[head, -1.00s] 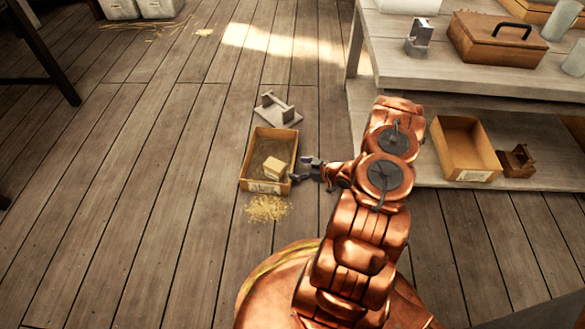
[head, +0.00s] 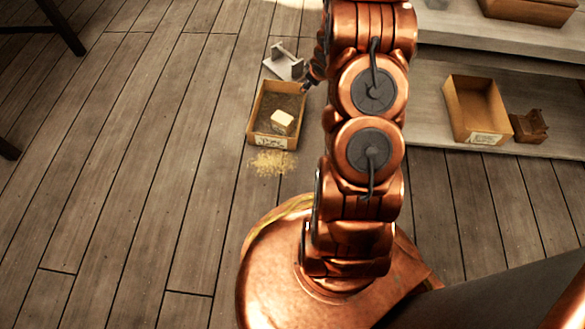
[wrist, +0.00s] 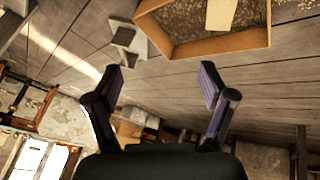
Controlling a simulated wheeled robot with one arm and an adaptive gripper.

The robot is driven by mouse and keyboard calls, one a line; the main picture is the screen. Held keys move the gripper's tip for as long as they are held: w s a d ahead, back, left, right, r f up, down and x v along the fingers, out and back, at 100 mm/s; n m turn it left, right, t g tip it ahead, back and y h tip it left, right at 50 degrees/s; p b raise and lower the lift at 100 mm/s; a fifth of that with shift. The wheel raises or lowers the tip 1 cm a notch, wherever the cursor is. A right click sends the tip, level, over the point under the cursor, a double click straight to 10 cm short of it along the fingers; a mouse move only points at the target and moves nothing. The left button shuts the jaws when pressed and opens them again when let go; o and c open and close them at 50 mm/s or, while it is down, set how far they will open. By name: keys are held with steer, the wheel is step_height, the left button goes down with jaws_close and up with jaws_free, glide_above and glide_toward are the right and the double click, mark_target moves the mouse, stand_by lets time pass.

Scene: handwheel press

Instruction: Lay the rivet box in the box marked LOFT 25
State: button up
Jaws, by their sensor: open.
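A small pale cream box (head: 283,122), which looks like the rivet box, lies inside an open cardboard box (head: 251,112) on the floor. That cardboard box has a front label too small to read. In the wrist view the cream box (wrist: 221,14) lies in the same open box (wrist: 218,44) at the top. A second open box (head: 463,108) stands on the low shelf at right; its label is also unreadable. My gripper (wrist: 162,80) is open and empty. In the head view it is by the floor box's far right corner, partly hidden behind my arm.
A grey metal bracket (head: 283,64) stands on the floor just behind the floor box. Straw-coloured shavings (head: 273,163) lie in front of it. A small brown object (head: 529,126) sits beside the shelf box.

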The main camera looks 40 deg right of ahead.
steer(key=s+a+r+m+g+h, duration=0.15)
steer(key=s+a+r+g, duration=0.25)
steer(key=s+a+r, duration=0.85)
steer(key=s+a+r+g+y, duration=0.1)
steer(key=s+a+r, duration=0.2)
steer(key=s+a, duration=0.4)
steer(key=s+a+r+m+g+y, duration=0.1)
steer(key=s+a+r+g, duration=0.1)
steer(key=s+a+r, duration=0.2)
steer(key=s+a+r+g+y, duration=0.1)
steer(key=s+a+r, duration=0.3)
steer(key=s+a, duration=0.5)
steer(key=s, duration=0.2)
steer(key=shift+s+a+r+g, duration=0.2)
steer(key=shift+s+a+g, duration=0.1)
steer(key=shift+a+g, duration=0.1)
steer(key=shift+m+y, duration=0.25)
step_height(320, 180, up, 44)
steer(key=s+t+p, duration=0.1)
steer(key=p, duration=4.1)
steer(key=shift+d+r, duration=0.15)
steer(key=shift+r, duration=0.1)
